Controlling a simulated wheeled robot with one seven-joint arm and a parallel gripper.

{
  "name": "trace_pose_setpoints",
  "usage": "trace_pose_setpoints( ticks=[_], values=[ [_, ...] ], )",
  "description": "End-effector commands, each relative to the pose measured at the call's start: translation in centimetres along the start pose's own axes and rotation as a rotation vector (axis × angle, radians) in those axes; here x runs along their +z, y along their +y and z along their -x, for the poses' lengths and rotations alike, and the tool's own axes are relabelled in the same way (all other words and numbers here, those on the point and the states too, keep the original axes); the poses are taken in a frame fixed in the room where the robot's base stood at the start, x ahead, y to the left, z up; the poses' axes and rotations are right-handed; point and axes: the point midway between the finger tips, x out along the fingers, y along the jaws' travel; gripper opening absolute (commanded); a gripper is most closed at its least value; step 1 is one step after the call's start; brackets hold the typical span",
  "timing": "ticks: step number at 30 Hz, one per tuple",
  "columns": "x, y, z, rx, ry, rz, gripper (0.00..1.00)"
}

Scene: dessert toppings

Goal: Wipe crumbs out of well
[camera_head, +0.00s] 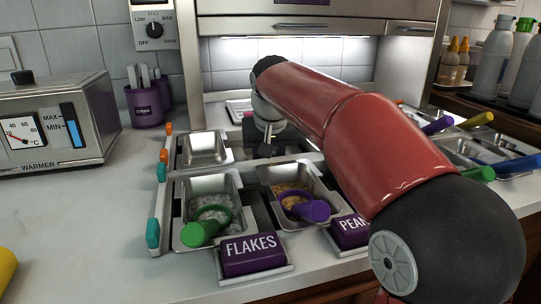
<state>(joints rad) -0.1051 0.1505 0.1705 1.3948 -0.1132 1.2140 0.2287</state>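My gripper (266,150) reaches down behind the two front wells, to the right of the small back-left well. It is small and dark here, and I cannot tell whether it is open or holds anything. The back-left metal well (205,149) looks empty. The front-left well (180,208) holds pale flakes and a green scoop (204,228). The front-right well (283,220) holds tan pieces and a purple scoop (308,208). I cannot make out crumbs or a wiping cloth. My red arm hides the right part of the rack.
A FLAKES label block (252,254) and a partly hidden label (351,231) stand in front. A warmer (55,122) is at left, with a purple cup (146,107) behind it. More trays with coloured handles (480,150) lie at right. The left counter (90,215) is mostly clear.

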Motion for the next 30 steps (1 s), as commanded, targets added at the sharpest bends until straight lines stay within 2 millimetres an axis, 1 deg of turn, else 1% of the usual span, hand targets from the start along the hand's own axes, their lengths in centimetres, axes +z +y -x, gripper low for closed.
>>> trace_pose_setpoints(
  ticks=[4,9,17,19,30],
  values=[
    [-0.2,0.0,0.6,-0.001,0.001,0.001,0.19],
    [-1.1,0.0,2.7,-0.001,0.001,0.001,0.19],
    [-2.2,0.0,5.4,-0.001,0.0,0.001,0.19],
    [-2.5,-0.1,5.8,-0.002,0.002,0.001,0.19],
    [-4.1,-0.1,9.9,-0.002,0.003,0.001,0.19]
  ],
)
